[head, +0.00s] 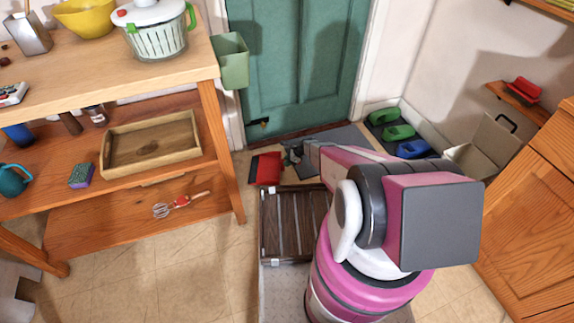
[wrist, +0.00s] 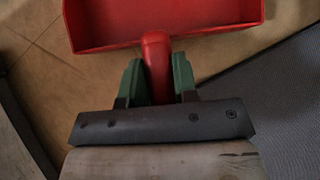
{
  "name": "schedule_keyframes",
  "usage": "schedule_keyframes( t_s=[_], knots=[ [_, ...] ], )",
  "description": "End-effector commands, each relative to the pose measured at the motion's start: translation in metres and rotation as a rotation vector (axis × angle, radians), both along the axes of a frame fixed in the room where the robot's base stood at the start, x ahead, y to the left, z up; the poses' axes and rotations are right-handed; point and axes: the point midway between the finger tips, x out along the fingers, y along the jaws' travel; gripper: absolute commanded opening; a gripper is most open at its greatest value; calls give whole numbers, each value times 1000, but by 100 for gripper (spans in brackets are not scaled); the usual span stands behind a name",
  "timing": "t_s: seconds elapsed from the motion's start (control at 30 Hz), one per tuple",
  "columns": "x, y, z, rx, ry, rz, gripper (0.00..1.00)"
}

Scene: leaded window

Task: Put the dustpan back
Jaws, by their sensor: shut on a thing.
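The red dustpan (head: 266,168) shows in the head view left of my arm, low down in front of the green door. In the wrist view the pan (wrist: 165,38) is at the top, with its handle (wrist: 156,65) pointing toward me. My gripper (wrist: 157,80) has its two green fingers on either side of the handle, shut on it. In the head view my gripper (head: 291,156) is small and partly hidden by my own arm. I cannot tell whether the dustpan touches the floor.
A grey mat (head: 343,137) lies by the green door (head: 300,65). Green and blue shoes (head: 412,149) stand on a dark tray right of it. An open cardboard box (head: 483,150) is further right. The wooden workbench (head: 190,80) stands at left, with a green bin (head: 231,62) at its end.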

Motion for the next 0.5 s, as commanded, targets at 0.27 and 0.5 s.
schedule_keyframes(
  t_s=[0.27,0.5],
  knots=[
    [1,0,-22,0,-1,2,0],
    [1,0,-24,0,0,1,0]
  ],
)
